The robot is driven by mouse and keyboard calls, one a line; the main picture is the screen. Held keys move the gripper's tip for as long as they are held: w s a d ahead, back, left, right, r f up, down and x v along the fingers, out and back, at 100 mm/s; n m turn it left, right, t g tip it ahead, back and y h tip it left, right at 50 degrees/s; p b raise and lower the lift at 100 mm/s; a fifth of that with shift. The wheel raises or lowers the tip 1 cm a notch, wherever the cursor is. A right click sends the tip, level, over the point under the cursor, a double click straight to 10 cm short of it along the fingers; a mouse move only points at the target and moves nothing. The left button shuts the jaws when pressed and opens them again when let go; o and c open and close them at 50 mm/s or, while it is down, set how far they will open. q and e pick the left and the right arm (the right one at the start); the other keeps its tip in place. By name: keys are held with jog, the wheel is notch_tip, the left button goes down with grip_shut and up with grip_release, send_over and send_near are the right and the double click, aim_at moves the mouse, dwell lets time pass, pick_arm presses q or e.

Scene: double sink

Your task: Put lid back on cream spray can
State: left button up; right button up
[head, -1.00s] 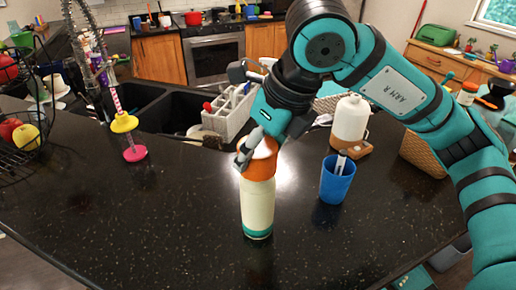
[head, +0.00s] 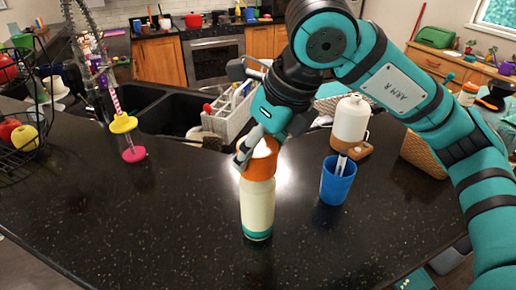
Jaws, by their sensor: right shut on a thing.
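The spray can (head: 258,210) stands upright on the dark counter, with a cream body and a teal band at its base. An orange lid (head: 258,168) with a pale patch near its top sits at the can's upper end, slightly tilted. I cannot tell whether it is fully seated. My right gripper (head: 246,152) comes down from above and is shut on the lid; its far finger is mostly hidden. My left gripper is not in view.
A blue cup (head: 337,182) stands right of the can, with a white bottle (head: 350,122) behind it. A white caddy (head: 228,115) stands by the black sink (head: 170,108). A yellow and pink stand (head: 130,140) is at left. The front counter is clear.

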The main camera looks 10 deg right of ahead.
jog(key=shift+f+b, duration=0.15)
jog(key=shift+b, duration=0.6)
dwell(1.2)
dwell(0.3)
jog(key=o, duration=0.9)
jog(key=shift+o, duration=0.3)
jog(key=shift+o, duration=0.8)
jog(key=shift+r+p, duration=2)
jog(key=shift+r, duration=1.55)
